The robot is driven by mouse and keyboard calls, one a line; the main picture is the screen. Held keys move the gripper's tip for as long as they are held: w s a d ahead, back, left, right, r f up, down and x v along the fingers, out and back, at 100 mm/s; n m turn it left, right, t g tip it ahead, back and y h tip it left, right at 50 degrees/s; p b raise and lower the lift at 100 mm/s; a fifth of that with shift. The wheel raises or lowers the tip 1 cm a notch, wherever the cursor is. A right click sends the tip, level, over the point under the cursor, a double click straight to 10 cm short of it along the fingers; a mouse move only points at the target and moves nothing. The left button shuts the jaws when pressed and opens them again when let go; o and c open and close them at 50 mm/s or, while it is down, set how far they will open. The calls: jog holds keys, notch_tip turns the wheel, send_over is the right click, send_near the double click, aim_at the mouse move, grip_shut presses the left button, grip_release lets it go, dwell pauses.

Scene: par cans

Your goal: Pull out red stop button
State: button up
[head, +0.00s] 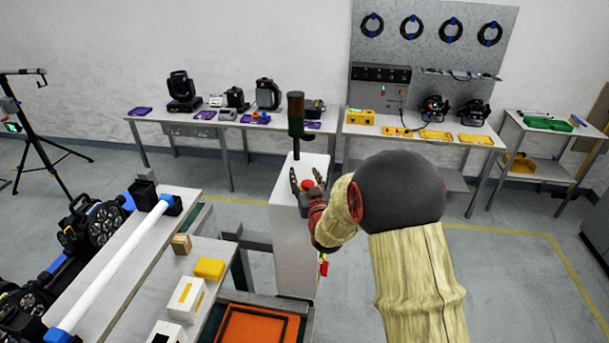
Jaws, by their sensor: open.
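The red stop button (307,184) shows on top of a white pedestal cabinet (293,240) in the middle of the head view. My gripper (304,178) is open above the pedestal top, with its dark fingers spread to either side of the button in the picture. I cannot tell whether the fingers touch the button. My wrist and arm come in from the right and hide part of the pedestal's right side. The button's lower part and base are hard to make out at this size.
A dark stack light (296,115) stands on the pedestal behind the button. A bench (150,262) with a white tube (115,262) and small boxes is at left front. An orange tray (258,325) lies below. Tables with equipment line the back wall; floor at right is clear.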

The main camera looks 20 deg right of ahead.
jog(key=shift+w, duration=0.1)
jog(key=shift+c, duration=1)
grip_shut()
